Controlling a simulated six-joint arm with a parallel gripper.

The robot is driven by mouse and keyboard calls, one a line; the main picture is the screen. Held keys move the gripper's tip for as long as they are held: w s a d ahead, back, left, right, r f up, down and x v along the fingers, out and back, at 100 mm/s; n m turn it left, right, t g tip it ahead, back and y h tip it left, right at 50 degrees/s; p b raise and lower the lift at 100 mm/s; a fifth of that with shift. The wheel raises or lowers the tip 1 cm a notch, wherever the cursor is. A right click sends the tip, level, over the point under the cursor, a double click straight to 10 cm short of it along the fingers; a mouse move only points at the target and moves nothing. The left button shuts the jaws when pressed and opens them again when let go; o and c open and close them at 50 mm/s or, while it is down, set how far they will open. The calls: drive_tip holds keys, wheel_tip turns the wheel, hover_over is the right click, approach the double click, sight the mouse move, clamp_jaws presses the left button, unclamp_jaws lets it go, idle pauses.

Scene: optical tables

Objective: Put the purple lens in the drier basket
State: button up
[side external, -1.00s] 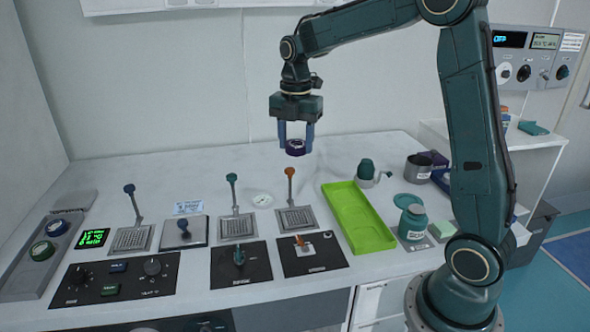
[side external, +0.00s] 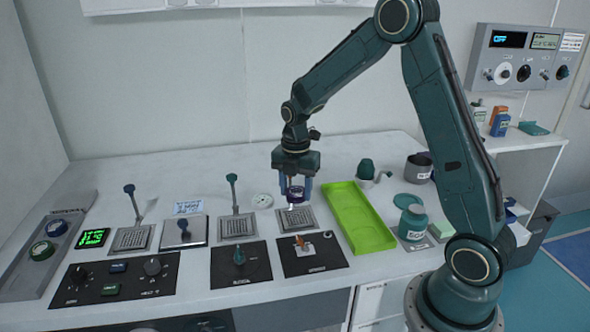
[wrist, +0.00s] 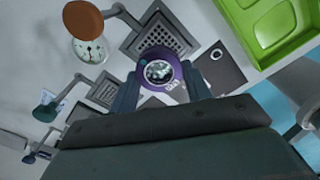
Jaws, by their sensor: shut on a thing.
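The purple lens (side external: 296,196) is a dark purple ring, held between the fingers of my gripper (side external: 295,192). In the wrist view the purple lens (wrist: 146,66) shows a pale, patterned centre. My gripper (wrist: 160,88) is shut on it, one finger on each side. The lens hangs low over the right-hand mesh basket (side external: 307,222), which has an orange-knobbed handle. In the wrist view that basket's mesh (wrist: 160,38) shows beyond the lens. I cannot tell whether the lens touches it. Similar mesh baskets stand at the middle (side external: 237,228) and left (side external: 131,239); no label shows which is the drier's.
The orange knob (wrist: 83,19) stands on its handle close to my gripper. A green tray (side external: 358,218) lies just right. A black panel (side external: 312,259) lies in front, and a small round dial (side external: 262,201) is to the left. A teal jar (side external: 413,222) stands farther right.

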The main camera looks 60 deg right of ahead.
sight(296, 219)
drive_tip(key=shift+f, duration=3.25)
drive_tip(key=shift+f, duration=0.15)
drive_tip(key=o, duration=1)
drive_tip(key=shift+r, duration=0.2)
wheel_tip(296, 219, up, 12)
drive_tip(key=shift+f, duration=0.15)
